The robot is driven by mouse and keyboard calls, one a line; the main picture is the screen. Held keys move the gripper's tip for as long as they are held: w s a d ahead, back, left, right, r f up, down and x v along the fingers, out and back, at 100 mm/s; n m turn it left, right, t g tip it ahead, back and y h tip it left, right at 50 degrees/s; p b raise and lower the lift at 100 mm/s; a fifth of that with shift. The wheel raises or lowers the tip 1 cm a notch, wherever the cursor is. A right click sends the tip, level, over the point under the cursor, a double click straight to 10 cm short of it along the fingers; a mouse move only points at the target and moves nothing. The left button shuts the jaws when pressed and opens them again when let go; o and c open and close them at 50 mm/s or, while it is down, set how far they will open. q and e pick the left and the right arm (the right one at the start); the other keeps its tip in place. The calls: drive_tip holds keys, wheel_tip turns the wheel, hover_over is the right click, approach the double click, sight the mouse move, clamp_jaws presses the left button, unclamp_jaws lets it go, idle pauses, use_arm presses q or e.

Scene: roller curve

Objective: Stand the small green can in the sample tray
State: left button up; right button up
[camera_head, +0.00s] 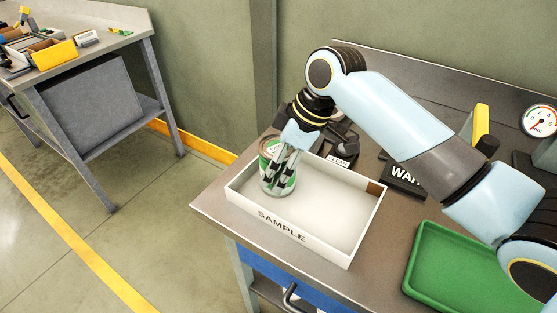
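The small green can (289,184), with a green and white label, stands roughly upright at the left end of the white sample tray (335,246). The tray has low walls and the word SAMPLE on its front. Whether the fingers press on the can cannot be made out. The can's base looks to be at the tray floor. My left gripper is out of view.
A green tray (447,265) lies at the bench's front right. Behind the sample tray are dark items with a CLEAR label (338,161) and a black WAR sign (404,181). A gauge (539,121) stands at right. The tray's middle and right are empty.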

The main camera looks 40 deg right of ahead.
drive_tip(key=shift+o, duration=1.1)
drive_tip(key=v, duration=1.2)
drive_tip(key=shift+s, duration=0.1)
